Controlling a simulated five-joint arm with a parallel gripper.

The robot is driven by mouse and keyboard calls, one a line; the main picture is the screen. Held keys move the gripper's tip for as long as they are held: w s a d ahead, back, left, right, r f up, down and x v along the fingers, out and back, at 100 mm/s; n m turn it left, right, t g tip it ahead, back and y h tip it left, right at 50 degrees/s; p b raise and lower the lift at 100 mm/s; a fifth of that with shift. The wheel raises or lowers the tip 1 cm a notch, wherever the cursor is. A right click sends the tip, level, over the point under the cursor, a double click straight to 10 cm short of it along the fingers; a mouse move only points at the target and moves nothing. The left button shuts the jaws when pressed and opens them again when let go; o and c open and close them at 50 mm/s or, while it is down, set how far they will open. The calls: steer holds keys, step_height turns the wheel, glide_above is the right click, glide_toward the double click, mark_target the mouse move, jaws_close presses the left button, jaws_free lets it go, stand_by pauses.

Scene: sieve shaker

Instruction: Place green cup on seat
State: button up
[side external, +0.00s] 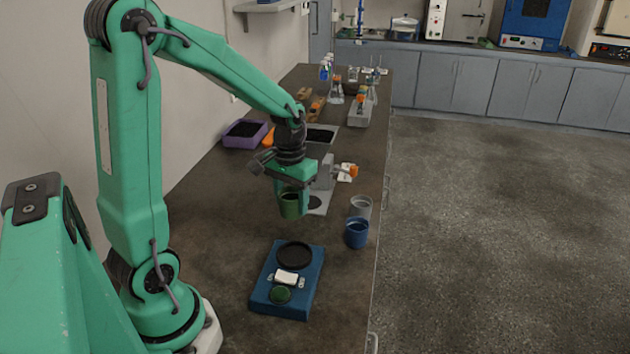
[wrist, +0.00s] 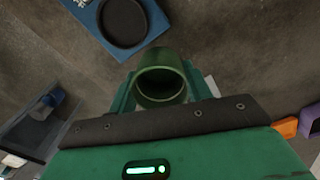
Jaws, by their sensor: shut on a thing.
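My gripper (side external: 291,190) is shut on the green cup (side external: 291,206), which looks upright and held above the table. In the wrist view, the green cup (wrist: 160,82) sits between my fingers with its open mouth toward the camera. The blue device (side external: 285,306) stands on the table, nearer the camera than the cup. Its round black seat (side external: 294,255) is empty. The seat also shows in the wrist view (wrist: 123,22) at the top left, beyond the cup and apart from it.
A blue cup (side external: 357,233) and a grey cup (side external: 361,206) stand near the table's right edge. A grey stand (side external: 325,172) is just behind my gripper. A purple tray (side external: 245,134) and glassware are farther back. Table around the blue device is clear.

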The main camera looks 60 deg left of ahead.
steer(key=a+f, duration=0.2)
steer(key=a, duration=0.1)
steer(key=a+f, duration=0.2)
steer(key=a, duration=0.2)
steer(key=s+a+f, duration=0.1)
steer(key=a+f, duration=0.1)
steer(key=a, duration=0.2)
steer(key=shift+f, duration=0.25)
steer(key=shift+f, duration=0.15)
steer(key=shift+w+f, duration=0.1)
steer(key=shift+f, duration=1.75)
steer(key=shift+f, duration=0.15)
steer(key=o, duration=1.1)
step_height(320, 180, up, 12)
steer(key=shift+r, duration=0.2)
